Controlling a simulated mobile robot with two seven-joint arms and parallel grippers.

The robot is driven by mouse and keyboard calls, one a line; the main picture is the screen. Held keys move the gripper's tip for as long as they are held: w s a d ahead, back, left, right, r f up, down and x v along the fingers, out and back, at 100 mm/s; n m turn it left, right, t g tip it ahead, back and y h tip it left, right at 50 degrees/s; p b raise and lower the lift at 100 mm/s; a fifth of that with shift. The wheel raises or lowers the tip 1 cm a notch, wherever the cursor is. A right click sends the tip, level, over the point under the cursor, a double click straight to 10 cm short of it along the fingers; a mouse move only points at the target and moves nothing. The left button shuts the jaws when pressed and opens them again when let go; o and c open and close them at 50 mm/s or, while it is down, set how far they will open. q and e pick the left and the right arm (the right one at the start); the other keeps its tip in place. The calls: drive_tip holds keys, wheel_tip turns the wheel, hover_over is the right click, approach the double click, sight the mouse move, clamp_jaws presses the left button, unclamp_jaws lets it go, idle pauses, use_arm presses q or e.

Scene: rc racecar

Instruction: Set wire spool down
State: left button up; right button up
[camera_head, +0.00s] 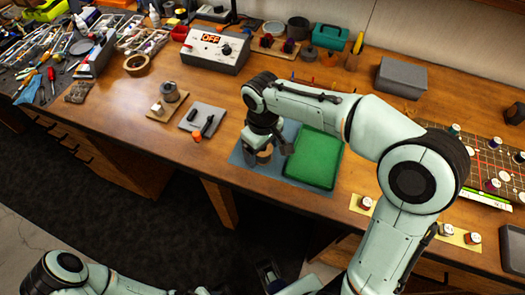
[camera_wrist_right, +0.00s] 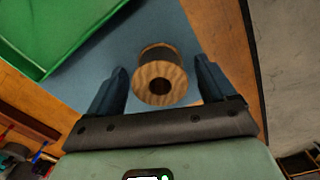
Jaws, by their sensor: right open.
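The wire spool (camera_wrist_right: 161,84) has a pale wooden end with a dark centre hole and a dark winding. It stands on the blue mat (camera_wrist_right: 105,60), its wooden end facing the wrist camera. My right gripper (camera_wrist_right: 162,68) is open, with one finger on each side of the spool and a visible gap at both sides. In the head view, my right gripper (camera_head: 266,142) is low over the blue mat (camera_head: 240,158), and the spool (camera_head: 265,155) is partly hidden by it. At the bottom edge, a dark part that may be my left gripper (camera_head: 270,277) shows unclearly.
A green tray (camera_head: 313,158) lies right beside the gripper on the mat. A grey pad with black tools (camera_head: 202,118) and a spool on a tan board (camera_head: 168,95) stand to the left. The wooden table's front edge is close.

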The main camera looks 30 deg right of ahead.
drive_tip(key=shift+r, duration=0.1)
drive_tip(key=c, duration=1.2)
